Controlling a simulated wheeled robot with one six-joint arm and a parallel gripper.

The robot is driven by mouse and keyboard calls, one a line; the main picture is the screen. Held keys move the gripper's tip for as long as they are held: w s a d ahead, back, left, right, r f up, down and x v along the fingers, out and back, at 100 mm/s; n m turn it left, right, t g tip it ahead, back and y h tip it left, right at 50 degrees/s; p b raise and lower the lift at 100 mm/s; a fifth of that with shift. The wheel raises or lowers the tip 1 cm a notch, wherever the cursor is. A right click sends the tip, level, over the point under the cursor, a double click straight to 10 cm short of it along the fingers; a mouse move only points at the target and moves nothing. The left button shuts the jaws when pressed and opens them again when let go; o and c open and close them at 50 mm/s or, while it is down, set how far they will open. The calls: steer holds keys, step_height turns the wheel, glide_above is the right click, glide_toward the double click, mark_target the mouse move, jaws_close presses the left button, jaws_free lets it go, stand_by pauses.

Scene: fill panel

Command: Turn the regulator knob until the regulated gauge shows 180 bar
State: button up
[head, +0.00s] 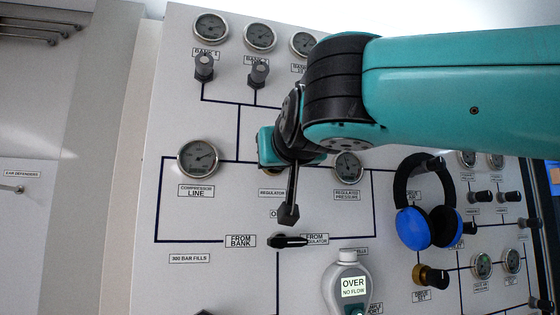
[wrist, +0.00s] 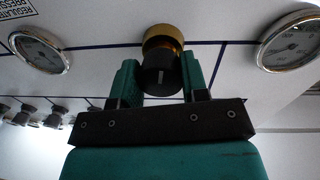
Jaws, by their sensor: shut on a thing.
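The regulator knob has a black grip (wrist: 158,78) and a brass collar (wrist: 164,40). In the wrist view it sits between the two teal fingers of my gripper (wrist: 160,72), which is shut on it. In the head view my gripper (head: 272,160) is at the panel above the regulator label (head: 272,193) and hides most of the knob. The regulated pressure gauge (head: 347,167) is just right of my gripper. It also shows at the left of the wrist view (wrist: 40,52). Its needle is too small and oblique for me to read a value.
The compressor line gauge (head: 198,158) is left of my gripper. Below are a black selector handle (head: 290,241) and a handheld meter (head: 350,284) reading "OVER NO FLOW". Blue ear defenders (head: 428,215) hang at the right. Several bank gauges and knobs are above.

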steer(key=o, duration=0.9)
steer(key=b+v, duration=0.5)
steer(key=v, duration=1.2)
steer(key=shift+s, duration=0.25)
stand_by(1.0)
